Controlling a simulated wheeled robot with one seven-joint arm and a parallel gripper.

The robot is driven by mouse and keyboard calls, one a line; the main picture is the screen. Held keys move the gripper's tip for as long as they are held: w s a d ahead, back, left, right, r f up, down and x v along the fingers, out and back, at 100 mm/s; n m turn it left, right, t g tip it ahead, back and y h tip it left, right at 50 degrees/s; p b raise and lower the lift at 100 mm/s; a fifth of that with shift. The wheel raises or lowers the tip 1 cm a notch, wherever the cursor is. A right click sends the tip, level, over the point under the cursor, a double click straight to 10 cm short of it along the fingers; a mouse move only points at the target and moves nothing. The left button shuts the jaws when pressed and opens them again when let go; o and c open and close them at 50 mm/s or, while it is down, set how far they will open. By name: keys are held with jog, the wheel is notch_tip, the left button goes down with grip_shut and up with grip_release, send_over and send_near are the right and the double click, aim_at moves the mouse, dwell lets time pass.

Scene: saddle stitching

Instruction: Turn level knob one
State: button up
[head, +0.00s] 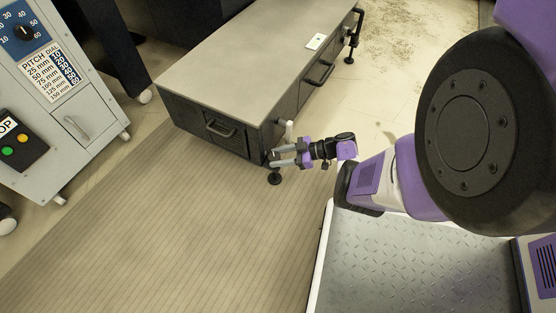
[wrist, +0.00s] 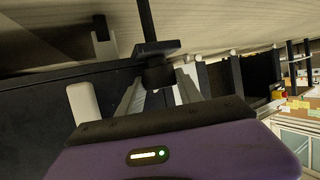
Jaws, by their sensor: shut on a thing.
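My gripper (head: 272,157) reaches in from the right to the near corner of a low grey-topped bench with dark sides (head: 240,65). In the wrist view my gripper (wrist: 160,88) has its two grey fingers on either side of a dark round knob (wrist: 158,73) and is shut on it. The knob sits beside a dark bracket (wrist: 158,47) with a thin dark rod (wrist: 147,18) running through it. A black round levelling foot (head: 275,179) stands on the floor just below my fingers. In the head view, the knob itself is mostly hidden by my fingers.
A pale upright piece (head: 289,131) rises by the bench corner, close to my gripper. The bench has drawer handles (head: 220,129) and a small white device (head: 315,41) on top. A grey control cabinet (head: 75,110) stands at left. The ribbed floor mat (head: 150,235) is clear.

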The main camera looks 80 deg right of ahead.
jog(key=shift+n+g+y, duration=0.3)
jog(key=shift+n+y, duration=0.2)
jog(key=o, duration=1.1)
jog(key=shift+p+v, duration=0.9)
jog(key=shift+v, duration=2.95)
jog(key=shift+f, duration=0.1)
